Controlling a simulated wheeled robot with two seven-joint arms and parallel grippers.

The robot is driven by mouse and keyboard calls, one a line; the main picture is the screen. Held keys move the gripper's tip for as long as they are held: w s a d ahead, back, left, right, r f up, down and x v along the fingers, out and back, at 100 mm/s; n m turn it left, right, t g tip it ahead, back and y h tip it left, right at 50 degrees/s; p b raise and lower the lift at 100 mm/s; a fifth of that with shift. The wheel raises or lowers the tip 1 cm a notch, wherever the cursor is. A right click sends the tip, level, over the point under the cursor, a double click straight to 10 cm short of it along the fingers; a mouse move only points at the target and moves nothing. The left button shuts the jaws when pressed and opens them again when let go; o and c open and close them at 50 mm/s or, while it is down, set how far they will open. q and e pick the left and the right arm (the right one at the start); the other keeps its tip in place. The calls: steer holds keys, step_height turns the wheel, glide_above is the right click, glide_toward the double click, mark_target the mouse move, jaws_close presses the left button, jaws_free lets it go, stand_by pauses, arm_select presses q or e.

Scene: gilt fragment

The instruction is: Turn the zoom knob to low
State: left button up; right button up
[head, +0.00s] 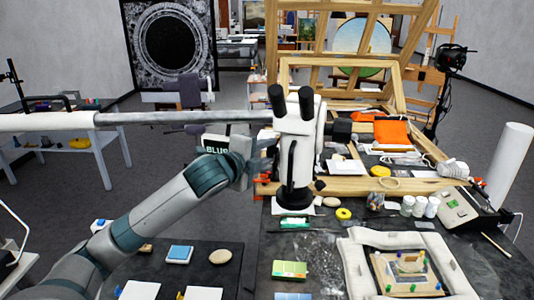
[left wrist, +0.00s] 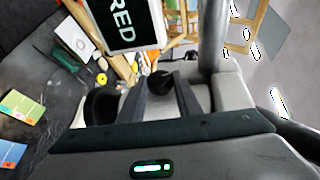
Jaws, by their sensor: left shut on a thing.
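The white microscope (head: 297,135) with two black eyepieces stands near the middle of the head view. A grey horizontal pole (head: 180,118) reaches it from the left. My left gripper (head: 266,158) is at the left side of the microscope, its fingers partly hidden there. In the left wrist view, my left gripper's two dark fingers (left wrist: 162,88) are closed on a small black knob (left wrist: 160,80) on the microscope's side. The knob's markings cannot be read. My right gripper is in neither view.
A dark work table (head: 330,225) holds a framed picture (head: 405,268) on white padding, colour cards (head: 290,270), yellow tape (head: 344,213) and several white jars. A wooden easel frame (head: 345,75) stands behind the microscope. A white roll (head: 505,165) stands at the right.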

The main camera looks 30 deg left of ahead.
arm_select(q)
steer(key=g, duration=0.4)
steer(key=r+n+g+h, duration=0.1)
steer(key=g, duration=0.1)
steer(key=shift+w+a+g, duration=0.1)
steer(key=shift+w+g, duration=0.2)
steer(key=g, duration=0.2)
steer(key=g+h, duration=0.1)
steer(key=shift+w+r+n, duration=0.15)
steer(key=shift+w+n, duration=0.1)
steer(key=shift+n, duration=0.15)
steer(key=shift+w+a+g+h, duration=0.1)
steer(key=shift+g+h, duration=0.3)
steer(key=shift+g, duration=0.7)
steer(key=o, duration=0.8)
steer(key=shift+o, duration=1.3)
